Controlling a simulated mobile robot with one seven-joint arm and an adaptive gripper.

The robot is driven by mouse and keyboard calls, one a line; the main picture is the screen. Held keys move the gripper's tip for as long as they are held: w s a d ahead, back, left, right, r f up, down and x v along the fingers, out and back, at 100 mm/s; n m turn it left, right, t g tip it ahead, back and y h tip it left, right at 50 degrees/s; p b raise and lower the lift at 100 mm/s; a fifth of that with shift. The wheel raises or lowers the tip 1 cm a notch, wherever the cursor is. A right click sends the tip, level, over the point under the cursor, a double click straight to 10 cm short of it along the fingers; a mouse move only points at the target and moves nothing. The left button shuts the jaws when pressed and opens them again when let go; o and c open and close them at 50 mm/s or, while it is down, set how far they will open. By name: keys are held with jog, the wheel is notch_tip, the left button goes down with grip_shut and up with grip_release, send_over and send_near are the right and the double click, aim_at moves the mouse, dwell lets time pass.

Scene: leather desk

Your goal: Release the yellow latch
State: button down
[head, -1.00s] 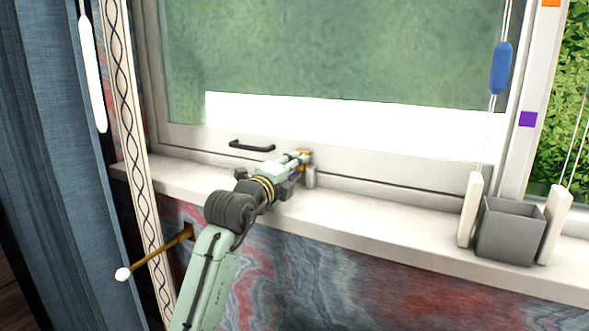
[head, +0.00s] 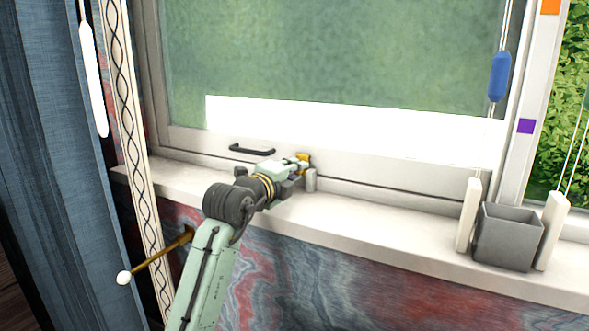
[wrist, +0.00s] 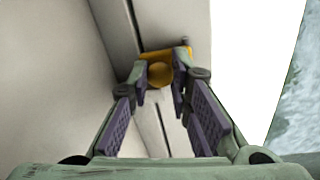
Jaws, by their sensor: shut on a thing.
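The yellow latch (head: 304,159) sits low on the window frame, just above the sill. In the wrist view the latch (wrist: 160,74) shows a round knob on a yellow plate, between my fingertips. My gripper (head: 297,163) reaches it from the left along the sill. In the wrist view my gripper (wrist: 158,78) has a finger on each side of the knob and is shut on it. The fingers hide part of the latch in the head view.
A black handle (head: 251,149) is on the window frame left of the latch. A small grey post (head: 311,180) stands just below the latch. A grey box (head: 508,237) and two pale cord weights are at the right of the sill. The middle sill is clear.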

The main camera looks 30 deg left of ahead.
jog(key=r+g+p, duration=0.1)
jog(key=p, duration=0.1)
jog(key=r+g+p, duration=0.1)
jog(key=p, duration=0.1)
jog(key=r+g+p, duration=0.1)
jog(key=g+p, duration=0.1)
jog(key=shift+s+p, duration=0.25)
jog(key=shift+p, duration=0.15)
jog(key=shift+w+r+g+h+p, duration=0.1)
jog(key=shift+w+r+g+p, duration=0.4)
jog(key=shift+g+p, duration=1.3)
jog(key=shift+w+r+g+h+p, duration=0.1)
jog(key=shift+r+g+p, duration=0.65)
jog(key=shift+g+p, duration=1.1)
jog(key=shift+w+r+g+h+p, duration=0.2)
jog(key=shift+r+g+p, duration=0.45)
jog(key=shift+g+p, duration=1.15)
jog(key=shift+w+g, duration=0.1)
jog(key=shift+g, duration=0.25)
jog(key=c, duration=1.5)
grip_release()
jog(key=shift+o, duration=0.2)
jog(key=shift+f, duration=0.15)
